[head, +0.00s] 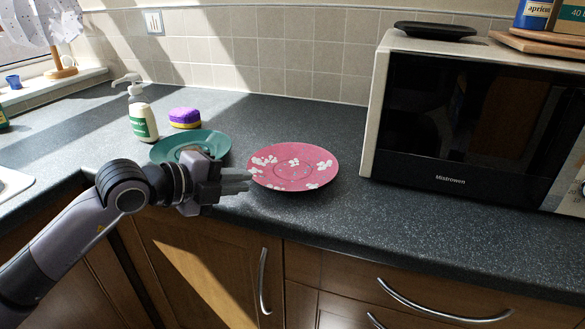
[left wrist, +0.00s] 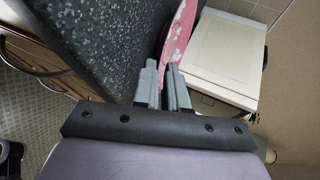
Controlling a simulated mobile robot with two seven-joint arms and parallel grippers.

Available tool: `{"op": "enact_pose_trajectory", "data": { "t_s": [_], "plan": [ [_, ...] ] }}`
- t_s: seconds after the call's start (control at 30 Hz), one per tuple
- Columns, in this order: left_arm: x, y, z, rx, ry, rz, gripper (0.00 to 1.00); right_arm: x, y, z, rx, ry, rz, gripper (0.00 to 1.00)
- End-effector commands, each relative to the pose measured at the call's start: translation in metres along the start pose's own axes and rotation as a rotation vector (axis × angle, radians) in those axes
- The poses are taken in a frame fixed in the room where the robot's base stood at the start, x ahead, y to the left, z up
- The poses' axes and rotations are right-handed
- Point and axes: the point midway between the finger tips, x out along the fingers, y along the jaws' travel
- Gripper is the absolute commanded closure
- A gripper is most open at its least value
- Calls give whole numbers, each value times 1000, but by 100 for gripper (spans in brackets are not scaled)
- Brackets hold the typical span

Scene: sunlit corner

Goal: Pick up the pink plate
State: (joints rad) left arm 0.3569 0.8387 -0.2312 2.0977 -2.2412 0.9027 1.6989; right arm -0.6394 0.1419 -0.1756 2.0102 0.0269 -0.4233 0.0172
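The pink plate (head: 290,180) with white flower shapes is at the counter's middle, left of the microwave. In the left wrist view the plate (left wrist: 180,35) shows nearly edge-on beyond the fingertips. My left gripper (head: 248,179) reaches in from the left, with its fingertips at the plate's left rim. In the left wrist view the fingers (left wrist: 162,68) are close together with the plate's rim between them. They look shut on the rim. I cannot tell whether the plate rests on the counter or is slightly raised. My right gripper is not in view.
A teal plate (head: 215,140) lies behind my left wrist. A soap bottle (head: 143,122) and a purple-yellow sponge (head: 185,117) stand behind it. The microwave (head: 455,120) blocks the right side. The dark counter (head: 330,220) is clear in front of the microwave.

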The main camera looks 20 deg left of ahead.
Motion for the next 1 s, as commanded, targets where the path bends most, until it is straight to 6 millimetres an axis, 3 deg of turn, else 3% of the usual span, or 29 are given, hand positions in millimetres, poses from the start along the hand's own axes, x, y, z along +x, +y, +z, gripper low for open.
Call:
{"op": "enact_pose_trajectory", "data": {
  "t_s": [0.33,0.57,0.63,1.0],
  "plan": [
    [37,0,-5,-1,1,-1,88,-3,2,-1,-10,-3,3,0],
    [38,1,-5,0,1,-1,88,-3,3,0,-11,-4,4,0],
    [38,1,-5,0,1,-1,100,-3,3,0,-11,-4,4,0],
    [37,-1,-5,1,1,-5,100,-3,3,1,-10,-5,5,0]
  ]
}}
